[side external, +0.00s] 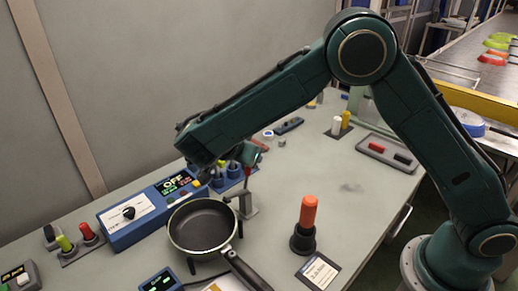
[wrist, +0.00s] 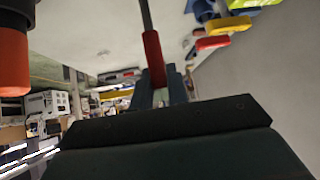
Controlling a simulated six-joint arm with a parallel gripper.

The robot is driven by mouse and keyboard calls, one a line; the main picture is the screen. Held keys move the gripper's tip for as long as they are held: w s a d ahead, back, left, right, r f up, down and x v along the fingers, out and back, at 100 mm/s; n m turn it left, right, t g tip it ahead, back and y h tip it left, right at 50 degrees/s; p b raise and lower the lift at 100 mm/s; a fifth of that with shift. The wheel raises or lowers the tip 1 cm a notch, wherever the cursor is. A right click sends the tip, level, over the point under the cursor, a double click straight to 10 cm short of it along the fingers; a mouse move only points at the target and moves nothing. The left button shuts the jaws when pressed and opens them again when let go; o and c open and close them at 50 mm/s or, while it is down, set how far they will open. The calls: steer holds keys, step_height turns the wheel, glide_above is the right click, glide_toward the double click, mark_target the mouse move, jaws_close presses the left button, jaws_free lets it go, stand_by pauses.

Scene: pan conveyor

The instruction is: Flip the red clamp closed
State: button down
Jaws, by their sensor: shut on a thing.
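The red clamp stands on the table just right of the black pan (side external: 200,250), with a grey metal base (side external: 243,208). Its lever points up, and its red handle (side external: 262,145) is partly hidden by my wrist in the side view. In the wrist view the red handle (wrist: 152,52) and its grey rod (wrist: 146,14) run down to my gripper (wrist: 163,86). The dark blue-grey fingers are shut on the red handle's end. The fingertips are hard to make out in the side view.
An orange-topped black holder (side external: 308,212) stands right of the clamp and looms at the left edge of the wrist view (wrist: 12,60). A blue control box (side external: 128,214) reading OFF lies behind the pan. A tray (side external: 390,152) sits at back right. Table between holder and tray is mostly clear.

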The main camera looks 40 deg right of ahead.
steer(key=shift+a+r+h, duration=0.1)
steer(key=shift+a+h, duration=0.4)
steer(key=c, duration=1.4)
jaws_free()
steer(key=shift+d, duration=0.25)
